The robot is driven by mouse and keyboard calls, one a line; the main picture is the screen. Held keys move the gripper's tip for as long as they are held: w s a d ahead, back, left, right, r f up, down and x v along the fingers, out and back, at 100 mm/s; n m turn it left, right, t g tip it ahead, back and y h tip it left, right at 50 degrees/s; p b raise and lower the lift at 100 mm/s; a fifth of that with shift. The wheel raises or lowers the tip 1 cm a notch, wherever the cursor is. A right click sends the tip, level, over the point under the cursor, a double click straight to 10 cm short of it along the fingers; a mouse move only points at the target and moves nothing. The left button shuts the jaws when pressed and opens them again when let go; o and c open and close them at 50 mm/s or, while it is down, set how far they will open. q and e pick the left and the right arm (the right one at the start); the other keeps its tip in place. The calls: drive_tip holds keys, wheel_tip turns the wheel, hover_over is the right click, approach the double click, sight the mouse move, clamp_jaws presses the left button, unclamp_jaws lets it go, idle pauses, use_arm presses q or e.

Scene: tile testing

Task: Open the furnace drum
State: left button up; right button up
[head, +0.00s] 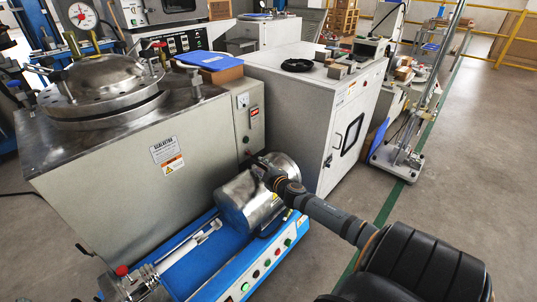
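A shiny steel drum (240,203) lies on its side on a blue machine base (180,268). My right arm reaches in from the lower right. My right gripper (260,167) is at the top of the drum, by its upper rim. Its fingers are small and dark here, so I cannot tell whether they touch the drum or are open or shut. My arm hides part of the drum's right side. My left gripper is not in view.
A grey cabinet with a round steel lid (103,80) stands behind the base at left. A white cabinet (310,105) stands behind the drum. A metal stand (397,162) is at right. Round buttons line the base's front. Open grey floor (470,150) lies at right.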

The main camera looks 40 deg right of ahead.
drive_tip(key=v, duration=0.9)
drive_tip(key=shift+s+a, duration=0.2)
drive_tip(key=shift+s, duration=0.05)
drive_tip(key=shift+r, duration=0.1)
